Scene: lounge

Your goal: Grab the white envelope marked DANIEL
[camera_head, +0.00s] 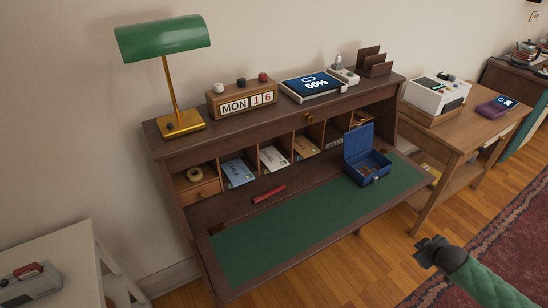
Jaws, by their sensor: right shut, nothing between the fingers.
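A white envelope (273,158) stands in a middle pigeonhole of the wooden desk (168,149). Its marking is too small to read. A light blue envelope (239,173) is in the pigeonhole to its left, and a tan envelope (305,147) is in the one to its right. My right gripper (421,249) is shut and empty, over the floor to the right of the desk, well away from the envelopes. My left gripper is out of view.
The green writing surface (290,230) is folded down and mostly bare. A red pen-like object (269,194) lies before the pigeonholes. An open blue box (366,174) stands on the right. A green lamp (165,38) and calendar (241,99) stand on top.

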